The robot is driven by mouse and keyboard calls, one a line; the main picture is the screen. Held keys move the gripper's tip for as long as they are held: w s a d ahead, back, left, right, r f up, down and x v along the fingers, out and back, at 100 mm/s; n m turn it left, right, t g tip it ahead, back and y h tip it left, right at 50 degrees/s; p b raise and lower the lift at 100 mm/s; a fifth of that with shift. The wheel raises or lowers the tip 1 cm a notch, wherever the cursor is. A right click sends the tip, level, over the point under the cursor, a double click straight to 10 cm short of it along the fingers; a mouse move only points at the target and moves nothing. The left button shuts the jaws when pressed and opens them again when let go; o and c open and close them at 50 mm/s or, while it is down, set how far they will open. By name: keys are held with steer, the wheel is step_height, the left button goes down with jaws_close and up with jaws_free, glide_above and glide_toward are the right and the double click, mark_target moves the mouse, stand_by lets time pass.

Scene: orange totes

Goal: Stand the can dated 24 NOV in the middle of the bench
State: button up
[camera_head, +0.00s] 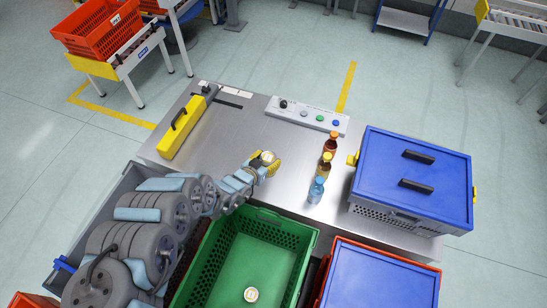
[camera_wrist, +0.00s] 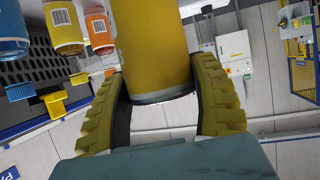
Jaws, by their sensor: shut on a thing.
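My gripper (camera_head: 268,164) is over the middle of the metal bench (camera_head: 225,135), shut on a can (camera_head: 269,156). In the wrist view the can (camera_wrist: 158,50) is a plain yellow cylinder between the two yellow fingers (camera_wrist: 165,105). Only its blank side and one end rim show there. In the head view its pale round top faces up. No date on it can be read. Whether it touches the bench cannot be told. Another round-topped can (camera_head: 251,294) sits in the green crate (camera_head: 262,215) in front of the bench; its date is too small to read.
A blue-lidded crate (camera_head: 412,180) covers the bench's right side.

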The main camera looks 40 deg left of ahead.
steer(key=shift+a+b+x, duration=0.25)
steer(key=shift+b+x, duration=0.55)
steer(key=shift+x, duration=0.3)
steer(key=shift+a+b+x, duration=0.25)
steer(key=shift+b+x, duration=0.55)
steer(key=shift+x, duration=0.3)
steer(key=shift+w+a+f+b, duration=0.4)
steer(key=shift+w+f+b, duration=0.25)
steer(key=shift+f+b, duration=0.6)
steer(key=shift+w+a+f+b, duration=0.5)
steer(key=shift+f+b, duration=0.4)
steer(key=shift+f, duration=0.8)
steer(key=shift+w+a+f+b, duration=0.3)
steer(key=shift+w+f+b, duration=0.45)
steer(key=shift+f+b, duration=0.5)
steer(key=shift+f, duration=0.2)
steer(key=shift+f, duration=0.15)
steer(key=o, duration=1.2)
steer(key=shift+o, duration=0.2)
